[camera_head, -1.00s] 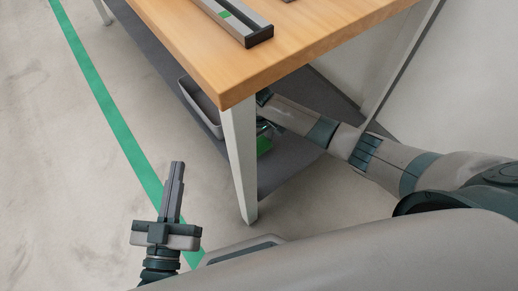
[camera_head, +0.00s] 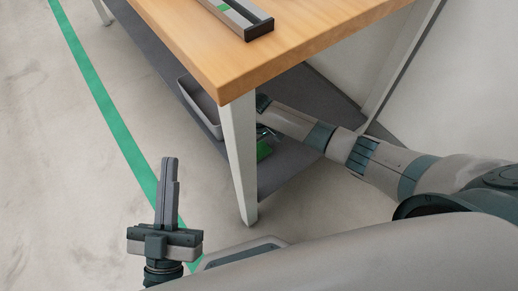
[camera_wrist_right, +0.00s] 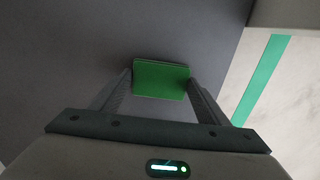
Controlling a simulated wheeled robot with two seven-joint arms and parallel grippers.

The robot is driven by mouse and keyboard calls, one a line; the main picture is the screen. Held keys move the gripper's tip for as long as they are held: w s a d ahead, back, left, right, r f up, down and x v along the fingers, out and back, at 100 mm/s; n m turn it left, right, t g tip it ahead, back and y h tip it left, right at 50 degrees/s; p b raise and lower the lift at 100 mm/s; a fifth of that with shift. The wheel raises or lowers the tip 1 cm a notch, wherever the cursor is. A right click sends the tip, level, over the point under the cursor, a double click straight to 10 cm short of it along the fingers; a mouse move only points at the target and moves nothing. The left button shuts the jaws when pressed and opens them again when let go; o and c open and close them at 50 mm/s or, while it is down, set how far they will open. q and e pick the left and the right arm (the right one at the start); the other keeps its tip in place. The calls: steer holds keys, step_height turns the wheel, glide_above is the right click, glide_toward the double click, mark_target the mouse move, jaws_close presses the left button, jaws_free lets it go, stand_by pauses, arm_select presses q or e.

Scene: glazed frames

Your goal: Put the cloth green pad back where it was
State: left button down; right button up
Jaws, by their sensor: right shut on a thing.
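The green pad (camera_wrist_right: 161,79) lies between the two fingertips of my right gripper (camera_wrist_right: 160,84) in the right wrist view, with dark grey surface behind it. My right gripper is shut on the pad. In the head view the green pad (camera_head: 264,150) shows low under the table, just right of the near leg, and my right gripper (camera_head: 265,133) is partly hidden there. I cannot tell whether the pad touches the surface below. My left gripper (camera_head: 168,188) is shut and empty, pointing up over the floor left of the table.
The wooden table (camera_head: 300,40) stands over the dark grey lower surface (camera_head: 290,165). Its near leg (camera_head: 240,160) is close to my right gripper. A grey bin (camera_head: 200,105) stands under the table to the left. A grey frame (camera_head: 245,22) lies on the tabletop.

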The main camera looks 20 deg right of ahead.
mark_target(259, 151)
arm_select(q)
steer(key=shift+r, duration=0.15)
arm_select(e)
steer(key=shift+f, duration=0.15)
steer(key=o, duration=1)
steer(key=shift+r, duration=0.35)
step_height(259, 151, up, 5)
steer(key=shift+r+p, duration=0.1)
steer(key=shift+p, duration=0.95)
arm_select(q)
step_height(259, 151, down, 13)
steer(key=w+a+g+y+p, duration=0.1)
steer(key=w+a+g+y, duration=0.1)
steer(key=g, duration=0.5)
steer(key=shift+w+g+y+p, duration=0.15)
steer(key=shift+g+y+p, duration=0.15)
steer(key=shift+p, duration=0.05)
arm_select(e)
step_height(259, 151, up, 6)
steer(key=shift+r, duration=0.15)
arm_select(q)
steer(key=shift+d, duration=0.1)
